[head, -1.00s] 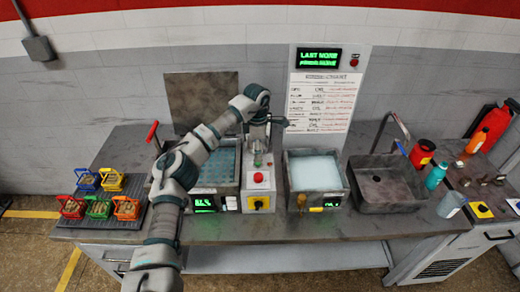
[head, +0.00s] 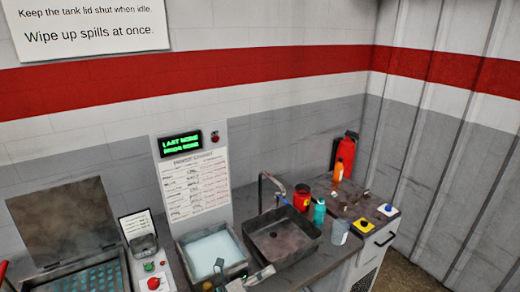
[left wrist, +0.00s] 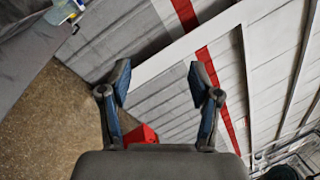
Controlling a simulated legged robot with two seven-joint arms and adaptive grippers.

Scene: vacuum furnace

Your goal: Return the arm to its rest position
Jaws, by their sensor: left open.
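My left gripper (head: 243,272) shows at the bottom edge of the head view, in front of the tank with pale liquid and the sink. Only its end shows there; most of the arm is out of the picture. In the left wrist view the gripper (left wrist: 160,80) has its two blue-and-grey fingers spread well apart, with nothing between them. It points past the bench toward the grey wall and the floor. My right gripper is in neither current view.
A tank of pale liquid (head: 240,262) and a dark sink (head: 262,222) with a tap stand on the bench. A red container (head: 302,199), teal bottle (head: 319,212) and cup (head: 340,232) are right of the sink. A fire extinguisher (head: 347,150) hangs behind. Open floor (left wrist: 60,130) shows in the wrist view.

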